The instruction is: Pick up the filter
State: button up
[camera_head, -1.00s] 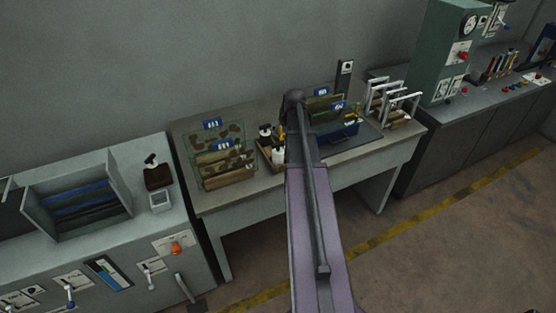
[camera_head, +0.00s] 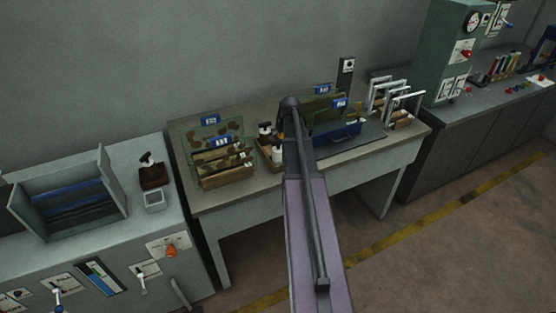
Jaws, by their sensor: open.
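Several upright panels with blue tags stand on the grey table. One group of panels (camera_head: 222,161) is in a rack at the left, and some are blotched brown. Another group of olive panels (camera_head: 325,106) stands right of my arm, by a blue tray. Pale frames (camera_head: 392,92) stand at the table's right end. I cannot tell which of these is the filter. My arm reaches from the bottom of the picture to the middle of the table. My gripper is hidden beyond the arm's far end, so its distance to any panel does not show.
Small bottles (camera_head: 265,132) stand in a wooden tray beside my arm. The blue tray (camera_head: 338,133) lies to its right. A grey cabinet with an open-topped bin (camera_head: 70,195) is at the left. A green machine (camera_head: 449,55) stands at the right. The table's front strip (camera_head: 235,200) is clear.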

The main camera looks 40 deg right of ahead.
aim_at(279, 141)
jog(key=shift+f, duration=0.15)
dwell(0.3)
jog(key=shift+b+x, duration=2.4)
jog(key=shift+x, duration=0.1)
jog(key=shift+w+a, duration=0.1)
jog(key=shift+c, duration=0.2)
jog(key=c, duration=1)
